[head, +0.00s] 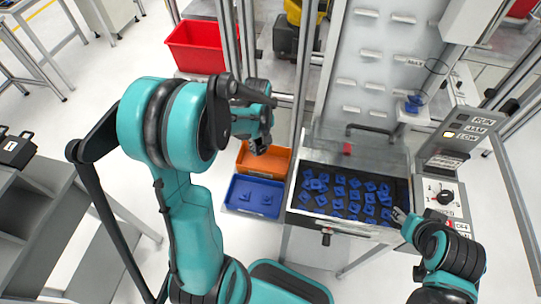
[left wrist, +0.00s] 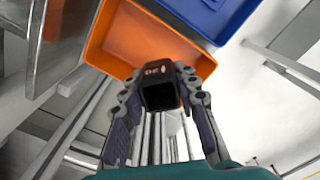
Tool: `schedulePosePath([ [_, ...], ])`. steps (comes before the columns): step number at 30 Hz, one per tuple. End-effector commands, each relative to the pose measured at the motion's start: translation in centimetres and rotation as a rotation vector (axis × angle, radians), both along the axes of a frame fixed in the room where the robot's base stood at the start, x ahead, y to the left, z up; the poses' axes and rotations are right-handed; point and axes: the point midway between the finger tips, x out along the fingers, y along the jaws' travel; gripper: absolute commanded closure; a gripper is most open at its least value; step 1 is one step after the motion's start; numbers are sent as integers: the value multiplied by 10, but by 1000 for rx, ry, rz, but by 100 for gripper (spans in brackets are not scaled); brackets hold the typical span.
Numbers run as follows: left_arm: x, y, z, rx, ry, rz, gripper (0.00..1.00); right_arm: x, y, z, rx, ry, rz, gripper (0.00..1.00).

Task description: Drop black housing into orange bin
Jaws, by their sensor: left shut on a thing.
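In the head view the housing is mostly hidden by the gripper. My right gripper (head: 399,215) is by the right front corner of the parts tray; its jaw state is too small to tell.
A blue bin (head: 254,197) sits just in front of the orange bin. The metal tray (head: 293,200) to the right holds several blue parts. A panel with a knob (head: 445,197) stands at right. A red bin (head: 195,47) is at the back left.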

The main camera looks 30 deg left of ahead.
Motion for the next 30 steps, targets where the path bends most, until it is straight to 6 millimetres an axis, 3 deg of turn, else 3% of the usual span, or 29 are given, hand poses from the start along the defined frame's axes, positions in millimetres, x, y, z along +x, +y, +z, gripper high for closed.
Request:
schedulePosePath([
  [13,0,0,-52,0,0,-4,92,0,0,-40,0,0,0,58],
  [24,0,0,-56,0,0,-5,92,0,0,-42,0,0,0,58],
  [25,0,0,-56,0,0,-5,62,0,0,-42,0,0,0,58],
  [27,0,0,-56,0,0,-5,46,0,0,-42,0,0,0,58],
  [30,0,0,-56,0,0,-5,46,0,0,-42,0,0,0,58],
])
